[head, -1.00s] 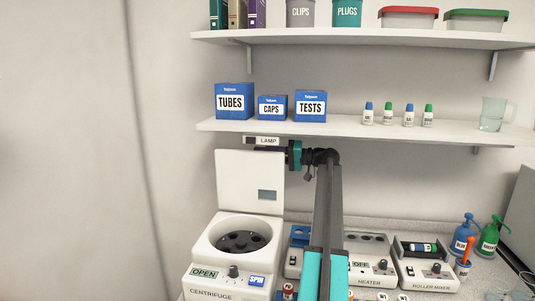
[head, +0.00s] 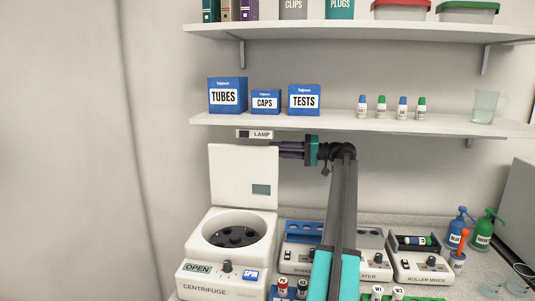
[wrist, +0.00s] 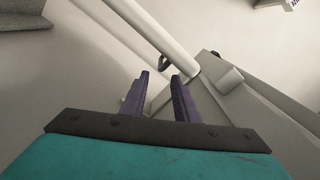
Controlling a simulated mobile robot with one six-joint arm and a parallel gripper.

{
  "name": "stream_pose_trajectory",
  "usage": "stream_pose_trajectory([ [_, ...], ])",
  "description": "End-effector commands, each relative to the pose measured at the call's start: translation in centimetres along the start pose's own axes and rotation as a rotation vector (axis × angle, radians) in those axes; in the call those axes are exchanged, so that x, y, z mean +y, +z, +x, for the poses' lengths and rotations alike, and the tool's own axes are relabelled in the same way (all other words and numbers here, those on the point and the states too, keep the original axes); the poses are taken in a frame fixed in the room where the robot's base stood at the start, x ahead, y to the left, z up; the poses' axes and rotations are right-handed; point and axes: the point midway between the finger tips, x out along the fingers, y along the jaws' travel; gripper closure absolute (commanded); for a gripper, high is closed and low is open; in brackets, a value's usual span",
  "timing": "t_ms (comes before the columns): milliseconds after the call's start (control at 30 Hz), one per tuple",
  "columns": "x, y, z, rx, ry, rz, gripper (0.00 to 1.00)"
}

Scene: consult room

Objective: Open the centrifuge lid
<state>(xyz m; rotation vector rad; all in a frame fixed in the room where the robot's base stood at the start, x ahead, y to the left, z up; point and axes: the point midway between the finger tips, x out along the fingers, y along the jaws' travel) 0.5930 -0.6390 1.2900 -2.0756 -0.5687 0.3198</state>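The centrifuge (head: 223,284) stands at the lower left in the head view. Its white lid (head: 235,175) is raised upright at the back, and the bowl with its dark rotor (head: 236,237) is uncovered. The label on its front panel reads OPEN. My gripper (head: 281,150) is near the top right corner of the lid, under the lower shelf. In the wrist view my gripper's two purple fingers (wrist: 160,88) are apart with nothing between them. I cannot tell from these views whether a finger touches the lid.
The lower shelf (head: 340,124) runs just above my gripper, with a LAMP switch (head: 256,134) under it. Right of the centrifuge are a heater, a roller mixer (head: 421,264) and blue and green spray bottles. Tubes stand in front.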

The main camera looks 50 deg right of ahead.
Motion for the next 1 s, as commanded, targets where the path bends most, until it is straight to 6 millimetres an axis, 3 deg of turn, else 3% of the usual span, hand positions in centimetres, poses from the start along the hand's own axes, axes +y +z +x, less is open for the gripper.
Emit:
stream_pose_trajectory([
  [200, 0.2, 0.0, -3.5, 0.0, 0.001, 0.0, 0.72],
  [400, 0.2, 0.0, -5.3, -0.001, 0.0, 0.0, 0.72],
  [1000, 0.1, 0.0, -5.7, -0.001, 0.0, 0.0, 0.72],
])
